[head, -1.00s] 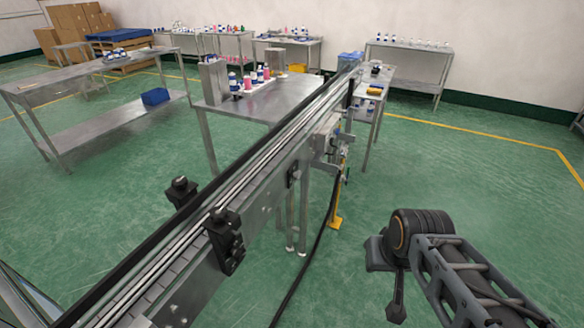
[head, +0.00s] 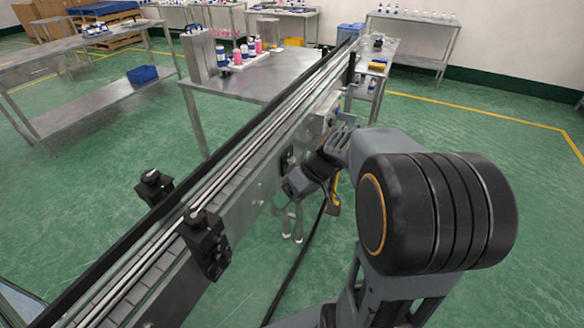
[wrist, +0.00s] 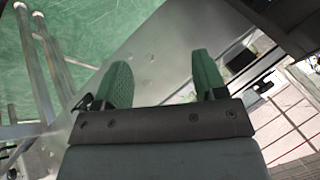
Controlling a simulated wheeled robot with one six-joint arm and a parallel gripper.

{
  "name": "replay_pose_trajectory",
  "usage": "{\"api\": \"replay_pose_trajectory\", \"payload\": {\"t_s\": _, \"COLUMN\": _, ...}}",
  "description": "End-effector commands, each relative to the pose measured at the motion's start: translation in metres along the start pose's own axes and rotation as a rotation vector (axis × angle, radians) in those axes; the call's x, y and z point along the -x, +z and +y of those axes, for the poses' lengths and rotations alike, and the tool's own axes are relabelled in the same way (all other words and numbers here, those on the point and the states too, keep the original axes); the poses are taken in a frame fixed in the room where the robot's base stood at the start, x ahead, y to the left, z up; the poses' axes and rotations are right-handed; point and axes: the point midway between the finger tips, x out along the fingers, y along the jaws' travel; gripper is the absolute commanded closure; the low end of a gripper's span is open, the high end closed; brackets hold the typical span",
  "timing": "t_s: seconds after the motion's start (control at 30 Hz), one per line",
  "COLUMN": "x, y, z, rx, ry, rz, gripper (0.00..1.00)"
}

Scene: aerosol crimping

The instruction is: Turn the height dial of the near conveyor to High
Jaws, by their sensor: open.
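The near conveyor (head: 232,197) runs from the lower left toward the upper right in the head view. Its metal side plate fills much of the wrist view (wrist: 150,52). My gripper (wrist: 163,78) is open, its two green-grey fingers spread over this plate with nothing between them. In the head view my gripper is beside the conveyor's right side, partly hidden by my wrist. A small dark fitting (head: 286,160) sits on that side near it. A dark-framed part (wrist: 240,60) lies right of the right finger in the wrist view. I cannot make out the dial's marking or setting.
Black clamp brackets (head: 205,243) stick out on both sides of the conveyor's near end. A black cable (head: 300,262) hangs to the floor. A metal table (head: 262,75) with bottles stands behind the conveyor. Green floor is free at the right.

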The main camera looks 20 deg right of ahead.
Motion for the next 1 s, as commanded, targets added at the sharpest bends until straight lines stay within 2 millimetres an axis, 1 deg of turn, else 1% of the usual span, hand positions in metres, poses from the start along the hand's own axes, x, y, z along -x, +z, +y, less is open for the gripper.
{"api": "replay_pose_trajectory", "payload": {"t_s": 0.03, "x": -0.010, "y": -0.007, "z": 0.026, "rx": 0.037, "ry": -0.080, "rz": 0.070, "gripper": 0.35}}
{"api": "replay_pose_trajectory", "payload": {"t_s": 0.07, "x": -0.011, "y": -0.013, "z": 0.038, "rx": 0.076, "ry": -0.121, "rz": 0.124, "gripper": 0.35}}
{"api": "replay_pose_trajectory", "payload": {"t_s": 0.1, "x": -0.011, "y": -0.020, "z": 0.054, "rx": 0.128, "ry": -0.165, "rz": 0.204, "gripper": 0.35}}
{"api": "replay_pose_trajectory", "payload": {"t_s": 0.17, "x": -0.010, "y": -0.030, "z": 0.081, "rx": 0.204, "ry": -0.206, "rz": 0.336, "gripper": 0.35}}
{"api": "replay_pose_trajectory", "payload": {"t_s": 0.2, "x": -0.008, "y": -0.034, "z": 0.100, "rx": 0.254, "ry": -0.216, "rz": 0.426, "gripper": 0.35}}
{"api": "replay_pose_trajectory", "payload": {"t_s": 0.27, "x": -0.004, "y": -0.038, "z": 0.128, "rx": 0.323, "ry": -0.211, "rz": 0.559, "gripper": 0.35}}
{"api": "replay_pose_trajectory", "payload": {"t_s": 0.3, "x": -0.001, "y": -0.040, "z": 0.146, "rx": 0.366, "ry": -0.194, "rz": 0.642, "gripper": 0.35}}
{"api": "replay_pose_trajectory", "payload": {"t_s": 0.4, "x": 0.008, "y": -0.038, "z": 0.186, "rx": 0.455, "ry": -0.125, "rz": 0.823, "gripper": 0.35}}
{"api": "replay_pose_trajectory", "payload": {"t_s": 0.5, "x": 0.016, "y": -0.033, "z": 0.218, "rx": 0.521, "ry": -0.042, "rz": 0.955, "gripper": 0.35}}
{"api": "replay_pose_trajectory", "payload": {"t_s": 0.6, "x": 0.021, "y": -0.027, "z": 0.239, "rx": 0.564, "ry": 0.029, "rz": 1.037, "gripper": 0.35}}
{"api": "replay_pose_trajectory", "payload": {"t_s": 0.7, "x": 0.024, "y": -0.026, "z": 0.249, "rx": 0.590, "ry": 0.072, "rz": 1.081, "gripper": 0.35}}
{"api": "replay_pose_trajectory", "payload": {"t_s": 0.83, "x": 0.020, "y": -0.037, "z": 0.250, "rx": 0.603, "ry": 0.091, "rz": 1.099, "gripper": 0.35}}
{"api": "replay_pose_trajectory", "payload": {"t_s": 1.0, "x": 0.006, "y": -0.064, "z": 0.242, "rx": 0.604, "ry": 0.090, "rz": 1.097, "gripper": 0.35}}
